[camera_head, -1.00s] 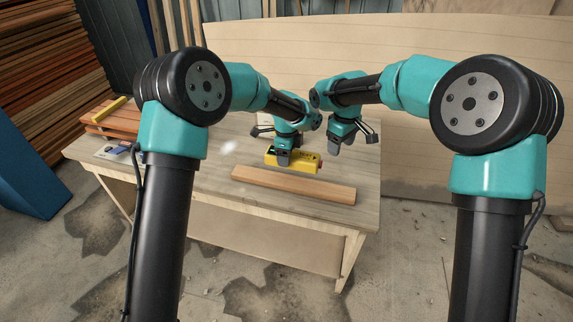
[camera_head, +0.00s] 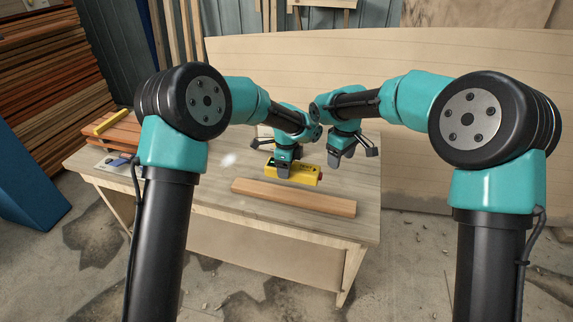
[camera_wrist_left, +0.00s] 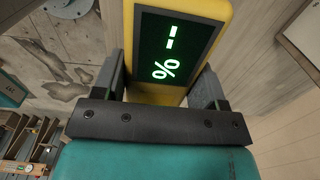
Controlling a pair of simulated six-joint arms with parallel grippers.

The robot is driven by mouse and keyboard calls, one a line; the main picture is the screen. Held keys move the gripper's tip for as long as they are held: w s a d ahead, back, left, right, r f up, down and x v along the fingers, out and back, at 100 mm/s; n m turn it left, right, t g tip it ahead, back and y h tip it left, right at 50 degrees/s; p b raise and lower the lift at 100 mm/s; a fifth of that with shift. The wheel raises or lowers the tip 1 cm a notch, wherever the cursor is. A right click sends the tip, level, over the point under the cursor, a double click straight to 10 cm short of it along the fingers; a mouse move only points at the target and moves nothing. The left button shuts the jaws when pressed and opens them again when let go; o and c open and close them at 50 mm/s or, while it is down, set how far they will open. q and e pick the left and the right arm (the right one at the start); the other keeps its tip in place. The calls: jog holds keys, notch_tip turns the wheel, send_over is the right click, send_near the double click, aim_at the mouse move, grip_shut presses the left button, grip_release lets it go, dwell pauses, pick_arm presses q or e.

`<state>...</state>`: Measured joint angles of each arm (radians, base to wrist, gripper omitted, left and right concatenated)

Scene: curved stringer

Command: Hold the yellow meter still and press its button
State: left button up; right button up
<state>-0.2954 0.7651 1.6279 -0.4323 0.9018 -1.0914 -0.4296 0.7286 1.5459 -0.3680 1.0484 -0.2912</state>
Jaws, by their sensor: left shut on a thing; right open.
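The yellow meter (camera_head: 304,173) is on the workbench behind the wooden bar in the head view. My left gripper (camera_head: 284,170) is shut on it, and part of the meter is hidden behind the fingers. In the left wrist view the meter (camera_wrist_left: 230,12) sits between the two fingers (camera_wrist_left: 163,85), its dark screen (camera_wrist_left: 170,50) lit with green dashes and a percent sign. My right gripper (camera_head: 340,160) is open and empty, just to the right of the meter and close to it. I cannot make out the button.
A long wooden bar (camera_head: 290,197) lies on the workbench (camera_head: 215,190) in front of the meter. Stacked boards with a yellow-topped tool (camera_head: 110,122) and a small blue object (camera_head: 120,160) are at the bench's left end. The bench's right side is clear.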

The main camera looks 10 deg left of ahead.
pick_arm(q)
jog(key=shift+f, duration=3.9)
jog(key=shift+f, duration=0.55)
